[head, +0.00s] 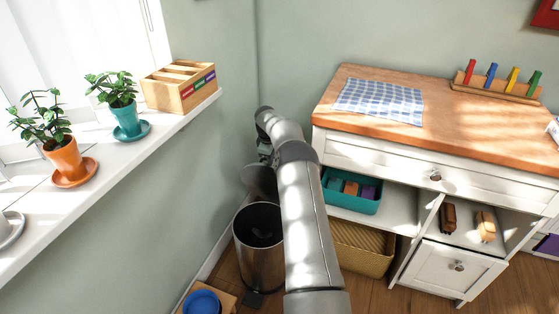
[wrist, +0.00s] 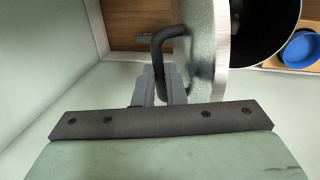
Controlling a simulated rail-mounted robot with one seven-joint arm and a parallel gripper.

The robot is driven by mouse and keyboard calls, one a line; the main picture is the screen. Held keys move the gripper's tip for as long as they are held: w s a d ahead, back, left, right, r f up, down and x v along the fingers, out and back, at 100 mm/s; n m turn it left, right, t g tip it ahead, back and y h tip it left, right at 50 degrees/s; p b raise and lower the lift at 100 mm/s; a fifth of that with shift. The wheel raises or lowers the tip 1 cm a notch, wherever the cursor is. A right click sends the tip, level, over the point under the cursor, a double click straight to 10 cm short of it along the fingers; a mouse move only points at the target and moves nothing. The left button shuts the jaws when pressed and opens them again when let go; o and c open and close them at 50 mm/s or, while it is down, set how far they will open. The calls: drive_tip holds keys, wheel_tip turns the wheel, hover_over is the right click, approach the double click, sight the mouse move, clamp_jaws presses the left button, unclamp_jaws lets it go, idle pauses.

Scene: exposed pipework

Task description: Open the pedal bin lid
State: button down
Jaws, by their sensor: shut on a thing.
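The pedal bin (head: 258,255) is a metal cylinder standing on the floor in the corner, left of my arm. Its lid (head: 260,181) is raised and tilted up at the back, and the dark inside of the bin shows. In the wrist view the lid (wrist: 207,40) is seen nearly edge-on, with the bin's dark opening (wrist: 272,22) beyond it. My gripper (wrist: 160,82) is shut on the black handle (wrist: 158,45) of the lid. In the head view my arm partly hides the gripper and the bin's right side.
A white cabinet (head: 378,153) with a wooden top stands to the right, with a teal box (head: 352,205) and a wicker basket (head: 362,250) inside. A windowsill (head: 125,155) with potted plants runs along the left. A blue bowl (head: 201,303) is in front of the bin.

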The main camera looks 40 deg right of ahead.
drive_tip(key=shift+s+f, duration=0.2)
drive_tip(key=shift+f, duration=0.5)
drive_tip(key=shift+a, duration=0.1)
drive_tip(key=c, duration=1.5)
unclamp_jaws()
drive_tip(key=shift+w+f, duration=0.1)
drive_tip(key=shift+w+r, duration=0.1)
drive_tip(key=shift+r, duration=0.25)
drive_tip(key=p+v, duration=0.1)
drive_tip(key=v, duration=1.6)
drive_tip(key=shift+w, duration=0.25)
drive_tip(key=shift+r, duration=0.15)
